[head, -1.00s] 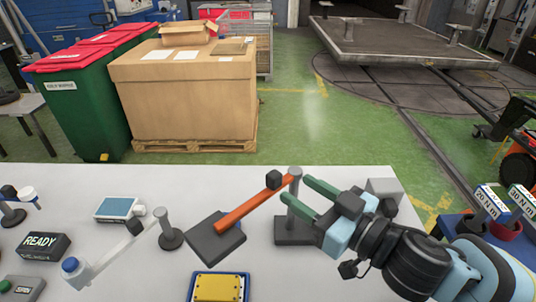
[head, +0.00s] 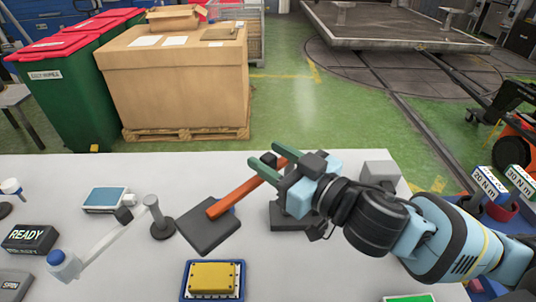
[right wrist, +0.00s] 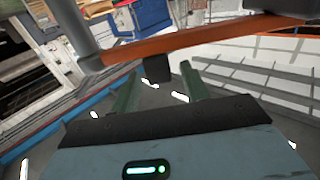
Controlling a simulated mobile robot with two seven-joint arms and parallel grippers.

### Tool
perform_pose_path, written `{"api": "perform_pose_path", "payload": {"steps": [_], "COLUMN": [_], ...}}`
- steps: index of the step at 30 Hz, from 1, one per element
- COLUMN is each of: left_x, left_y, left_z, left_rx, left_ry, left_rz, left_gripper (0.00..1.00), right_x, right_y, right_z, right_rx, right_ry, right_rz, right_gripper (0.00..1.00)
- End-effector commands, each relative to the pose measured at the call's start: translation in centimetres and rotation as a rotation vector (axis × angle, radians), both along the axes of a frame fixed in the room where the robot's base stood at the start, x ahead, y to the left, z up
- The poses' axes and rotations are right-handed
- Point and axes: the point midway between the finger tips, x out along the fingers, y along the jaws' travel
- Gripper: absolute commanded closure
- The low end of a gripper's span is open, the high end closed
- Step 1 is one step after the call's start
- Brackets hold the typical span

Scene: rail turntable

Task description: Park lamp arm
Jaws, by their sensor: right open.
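An orange arm (head: 234,198) slants over the table from a grey post that my right gripper hides in the head view. The post shows in the right wrist view (right wrist: 80,35). The arm's lower left end is over a dark square pad (head: 209,236). A black knob (right wrist: 157,68) hangs by the arm. My right gripper (head: 266,157) is open, with its green fingers on either side of this knob; I cannot tell whether they touch it. A pale arm (head: 100,245) with a blue-topped end (head: 63,262) reaches from another grey post (head: 155,212). My left gripper is out of view.
A yellow block (head: 212,276) in a blue-edged tray lies at the front. A READY sign (head: 30,238) and a blue-topped box (head: 106,199) stand left. A grey block (head: 380,172) is behind my right arm.

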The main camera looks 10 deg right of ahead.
Motion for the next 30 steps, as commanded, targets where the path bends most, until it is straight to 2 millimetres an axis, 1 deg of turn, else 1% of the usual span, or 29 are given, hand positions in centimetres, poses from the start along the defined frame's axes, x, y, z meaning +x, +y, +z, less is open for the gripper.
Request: {"api": "perform_pose_path", "payload": {"steps": [1, 4, 14, 24, 30], "left_x": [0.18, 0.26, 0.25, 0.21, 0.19], "left_y": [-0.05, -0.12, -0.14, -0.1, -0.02], "left_z": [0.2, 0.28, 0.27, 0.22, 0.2], "left_rx": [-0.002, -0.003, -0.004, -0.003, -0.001], "left_ry": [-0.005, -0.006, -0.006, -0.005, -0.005], "left_rz": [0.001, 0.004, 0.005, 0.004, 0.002], "left_gripper": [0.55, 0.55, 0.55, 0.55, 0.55], "right_x": [0.34, 0.8, 0.98, 0.98, 0.99], "right_y": [0.28, 0.57, 0.71, 0.69, 0.66], "right_z": [0.24, 0.12, 0.04, 0.03, 0.02], "right_rx": [0.001, -0.001, 0.0, -0.001, -0.001], "right_ry": [-0.004, -0.002, -0.001, -0.001, -0.001], "right_rz": [0.001, 0.0, 0.001, 0.0, 0.0], "right_gripper": [0.55, 0.55, 0.55, 0.99, 1.0]}}
